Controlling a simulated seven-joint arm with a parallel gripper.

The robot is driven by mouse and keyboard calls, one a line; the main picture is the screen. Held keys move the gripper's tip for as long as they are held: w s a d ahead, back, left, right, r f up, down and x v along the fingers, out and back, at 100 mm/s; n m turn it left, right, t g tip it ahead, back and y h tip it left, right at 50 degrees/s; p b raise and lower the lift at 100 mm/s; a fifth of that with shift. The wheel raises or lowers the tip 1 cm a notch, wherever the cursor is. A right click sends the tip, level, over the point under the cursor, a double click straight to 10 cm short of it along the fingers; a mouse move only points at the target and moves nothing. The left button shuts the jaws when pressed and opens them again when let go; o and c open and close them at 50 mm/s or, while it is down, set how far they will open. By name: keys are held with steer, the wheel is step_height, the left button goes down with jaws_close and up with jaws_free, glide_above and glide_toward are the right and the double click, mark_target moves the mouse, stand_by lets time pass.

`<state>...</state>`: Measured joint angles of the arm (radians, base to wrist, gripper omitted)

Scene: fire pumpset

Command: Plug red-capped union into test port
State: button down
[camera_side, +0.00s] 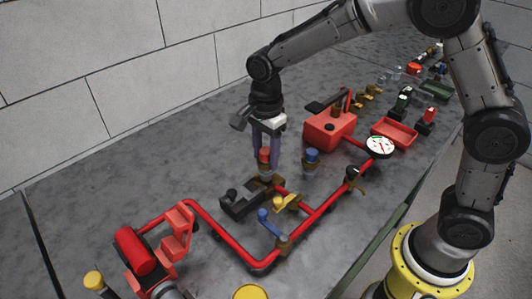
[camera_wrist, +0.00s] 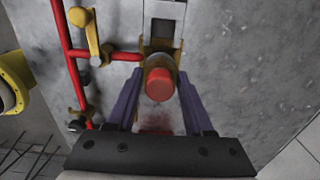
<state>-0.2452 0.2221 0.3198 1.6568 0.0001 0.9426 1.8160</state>
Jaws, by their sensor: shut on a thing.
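The red-capped union (camera_side: 264,155) is between the purple fingers of my gripper (camera_side: 267,162), which points down and is shut on it. In the wrist view its red cap (camera_wrist: 159,84) shows between the fingertips (camera_wrist: 158,92). A brass fitting (camera_wrist: 160,48) shows just beyond the cap, at the end of a short red branch pipe (camera_wrist: 125,56); it seems to be the test port, or partly the union's own body. In the side view the union is right above this place, beside a black block (camera_side: 243,205). I cannot tell whether the union is seated or only touching.
A blue-capped union (camera_side: 311,158) stands just right of my gripper. Red piping (camera_side: 320,213) with a yellow-handled valve (camera_side: 285,203) and a blue-handled valve (camera_side: 268,219) runs in front. A red pump box (camera_side: 329,131) and a gauge (camera_side: 380,147) stand to the right.

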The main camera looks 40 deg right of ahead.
steer(key=shift+f, duration=1.55)
stand_by(1.6)
steer(key=shift+c, duration=1)
jaws_free()
step_height(320, 180, up, 14)
steer(key=shift+f, duration=0.1)
